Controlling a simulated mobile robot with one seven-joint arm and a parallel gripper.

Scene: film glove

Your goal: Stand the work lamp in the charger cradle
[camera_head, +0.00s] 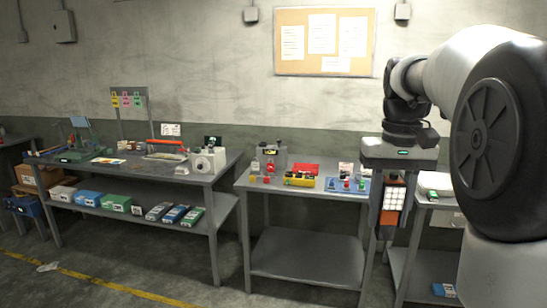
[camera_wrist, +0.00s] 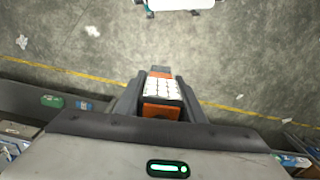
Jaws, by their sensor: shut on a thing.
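The work lamp (camera_head: 393,200) is an orange block with a white gridded panel. It hangs roughly upright below my gripper (camera_head: 390,182), in front of the gap between the middle table and the right-hand table. In the wrist view the lamp (camera_wrist: 162,90) sits between the two dark fingers of my gripper (camera_wrist: 160,78), which are shut on it. The floor shows beyond it, so it is held clear in the air. I cannot pick out the charger cradle for certain; my arm hides part of the right-hand table.
The middle table (camera_head: 263,188) holds a grey device (camera_head: 270,158), a yellow bin (camera_head: 299,180), a red item (camera_head: 306,169) and a blue mat (camera_head: 336,185). The left bench (camera_head: 125,170) is crowded. A white-and-green item (camera_head: 435,184) lies on the right-hand table. Open floor is in front.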

